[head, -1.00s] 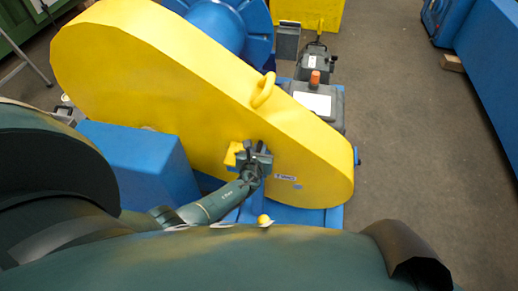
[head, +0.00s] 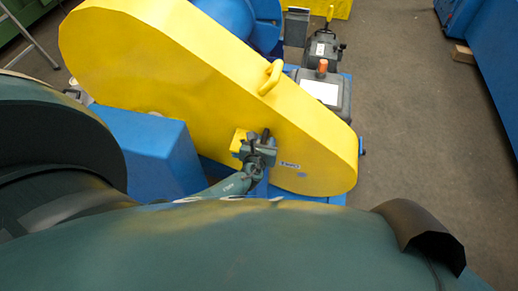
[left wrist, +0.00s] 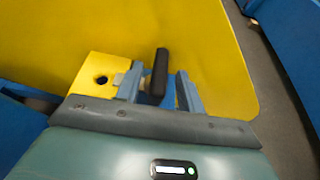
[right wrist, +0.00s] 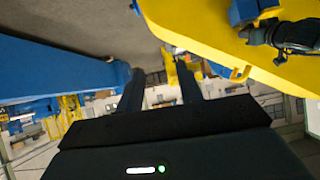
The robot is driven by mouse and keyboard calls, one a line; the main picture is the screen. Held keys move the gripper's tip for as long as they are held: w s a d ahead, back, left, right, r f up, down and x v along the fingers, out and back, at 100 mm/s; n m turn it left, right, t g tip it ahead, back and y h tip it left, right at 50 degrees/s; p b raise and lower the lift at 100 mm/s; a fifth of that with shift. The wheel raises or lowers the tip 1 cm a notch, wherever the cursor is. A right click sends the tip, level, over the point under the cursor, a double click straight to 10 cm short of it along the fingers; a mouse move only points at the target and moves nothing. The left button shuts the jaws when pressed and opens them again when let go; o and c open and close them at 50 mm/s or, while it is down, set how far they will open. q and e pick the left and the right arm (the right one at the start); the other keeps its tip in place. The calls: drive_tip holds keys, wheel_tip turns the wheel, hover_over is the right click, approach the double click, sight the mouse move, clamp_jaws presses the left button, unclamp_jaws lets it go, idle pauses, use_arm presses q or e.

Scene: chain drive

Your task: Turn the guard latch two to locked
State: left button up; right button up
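The yellow chain guard (head: 180,70) fills the middle of the head view. A dark latch handle (left wrist: 159,72) stands upright on its face, beside a yellow block (left wrist: 98,77) with a dark hole. My left gripper (left wrist: 160,90) has its two fingers apart, one on each side of the handle, with a gap visible on the right. In the head view my left gripper (head: 259,148) is at the latch, which it partly hides. My right gripper (right wrist: 161,90) has its fingers apart with nothing between them, away from the latch.
A yellow loop handle (head: 271,78) stands on the guard's upper edge. A grey box with an orange knob (head: 321,67) is behind it. A blue housing (head: 140,150) stands at left. Open floor (head: 400,110) lies to the right.

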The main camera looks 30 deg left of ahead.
use_arm(q)
drive_tip(key=p+v, duration=0.2)
drive_tip(key=v, duration=0.8)
drive_tip(key=shift+s+d+r+p, duration=0.15)
drive_tip(key=shift+s+d+p, duration=0.05)
drive_tip(key=shift+s+p, duration=0.15)
drive_tip(key=shift+w, duration=0.1)
